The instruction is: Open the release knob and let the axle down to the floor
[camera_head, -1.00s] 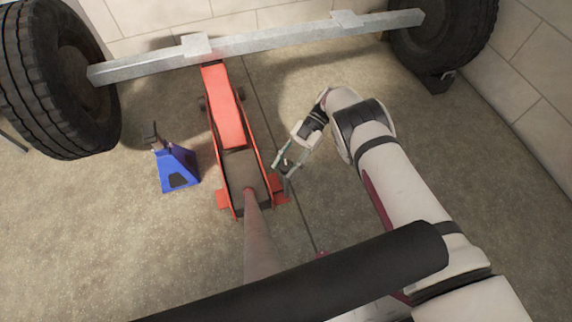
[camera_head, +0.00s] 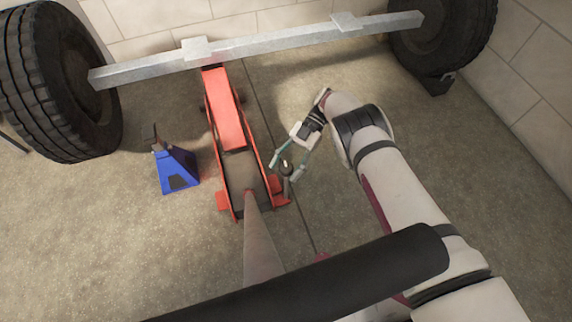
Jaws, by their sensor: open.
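The grey axle beam (camera_head: 275,42) spans the back between two tyres, slightly tilted in the picture. The red floor jack (camera_head: 226,118) reaches with its far end to the beam, left of the middle; the contact is hard to see. Its handle (camera_head: 258,240) rises toward me. A small dark upright knob (camera_head: 286,172) shows at the jack's right side, near its rear. My gripper (camera_head: 285,171) is open, with its two fingers spread on either side of the knob. I cannot tell whether a finger touches it.
A blue jack stand (camera_head: 176,170) is on the floor left of the jack. The left tyre (camera_head: 55,85) and right tyre (camera_head: 445,40) flank the beam, with a dark chock (camera_head: 437,83) by the right one. Floor at the right is clear.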

